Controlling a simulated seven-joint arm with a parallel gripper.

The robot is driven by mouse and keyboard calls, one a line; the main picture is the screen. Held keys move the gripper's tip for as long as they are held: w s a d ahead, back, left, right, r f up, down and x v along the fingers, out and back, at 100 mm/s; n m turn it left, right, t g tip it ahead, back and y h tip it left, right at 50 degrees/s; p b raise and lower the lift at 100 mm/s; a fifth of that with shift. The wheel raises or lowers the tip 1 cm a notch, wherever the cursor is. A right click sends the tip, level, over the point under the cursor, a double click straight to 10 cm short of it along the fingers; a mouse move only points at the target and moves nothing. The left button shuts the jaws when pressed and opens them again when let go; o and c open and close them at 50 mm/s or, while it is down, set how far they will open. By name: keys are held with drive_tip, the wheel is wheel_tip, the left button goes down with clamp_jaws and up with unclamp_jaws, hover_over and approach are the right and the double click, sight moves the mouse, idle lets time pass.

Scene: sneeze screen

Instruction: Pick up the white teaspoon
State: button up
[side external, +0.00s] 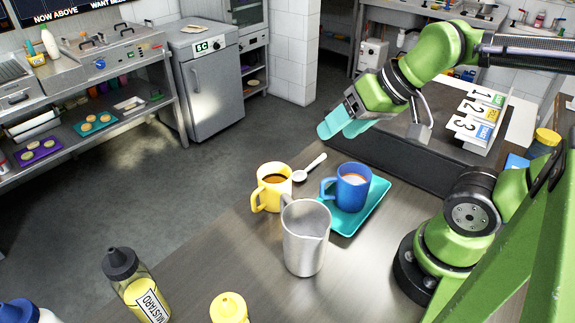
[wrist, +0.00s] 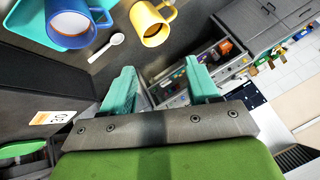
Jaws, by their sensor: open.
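The white teaspoon (side external: 309,167) lies on the counter between the yellow mug (side external: 271,188) and the blue mug (side external: 346,187). It also shows in the wrist view (wrist: 106,46), toward the upper left. My gripper (side external: 347,121) has teal fingers and is raised above the counter, up and to the right of the spoon in the side view. In the wrist view its two fingers (wrist: 162,88) are apart with nothing between them. The yellow mug holds a dark drink and the blue mug a pale one.
The blue mug stands on a teal tray (side external: 369,211). A steel pitcher (side external: 305,237) stands in front of the mugs. A mustard bottle (side external: 138,285) stands at the front left. A dark raised block (side external: 395,158) lies behind the tray, with numbered cards (side external: 474,118) at right.

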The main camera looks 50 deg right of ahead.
drive_tip(key=shift+c, duration=1.1)
